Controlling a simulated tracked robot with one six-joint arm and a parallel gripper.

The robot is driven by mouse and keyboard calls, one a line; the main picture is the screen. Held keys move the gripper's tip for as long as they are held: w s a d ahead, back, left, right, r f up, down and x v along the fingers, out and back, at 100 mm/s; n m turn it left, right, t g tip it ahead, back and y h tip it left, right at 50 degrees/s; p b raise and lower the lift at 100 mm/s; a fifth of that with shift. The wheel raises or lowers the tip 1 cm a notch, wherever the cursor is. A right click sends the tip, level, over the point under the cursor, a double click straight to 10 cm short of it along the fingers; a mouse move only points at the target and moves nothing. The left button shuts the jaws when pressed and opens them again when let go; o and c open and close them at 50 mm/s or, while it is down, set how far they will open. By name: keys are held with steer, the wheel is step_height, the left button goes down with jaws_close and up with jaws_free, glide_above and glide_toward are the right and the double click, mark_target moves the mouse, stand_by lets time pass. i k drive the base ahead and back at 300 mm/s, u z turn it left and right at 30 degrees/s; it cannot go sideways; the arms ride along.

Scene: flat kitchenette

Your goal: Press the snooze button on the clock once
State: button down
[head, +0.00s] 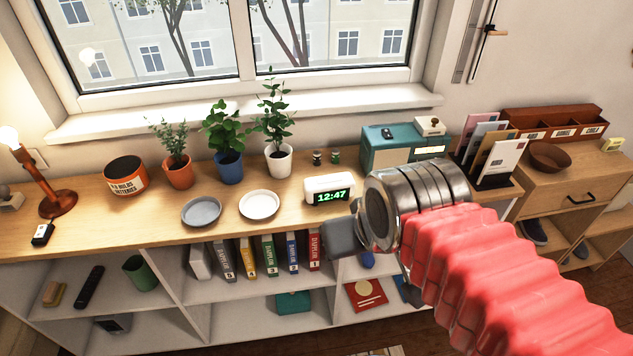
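A small white clock (329,187) with a green lit display reading 12:47 stands on the wooden top of the low shelf unit, right of the white plate. Its top face shows, but I cannot make out a separate snooze button on it. My gripper (342,238) is in front of the clock's lower right side in the picture, at the end of my metal wrist and red ribbed arm sleeve. Only a dark grey blocky part of it shows, so its fingers cannot be told apart. I see no contact with the clock.
A grey plate (201,211) and a white plate (259,205) lie left of the clock. Potted plants (230,168) stand behind them. A teal box (385,150) stands behind my wrist, with a letter rack (494,182) to its right.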

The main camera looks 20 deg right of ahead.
mark_target(334, 179)
steer(key=u, duration=1.75)
steer(key=k, duration=0.7)
steer(key=z, duration=0.75)
steer(key=i, duration=1)
steer(key=z, duration=0.05)
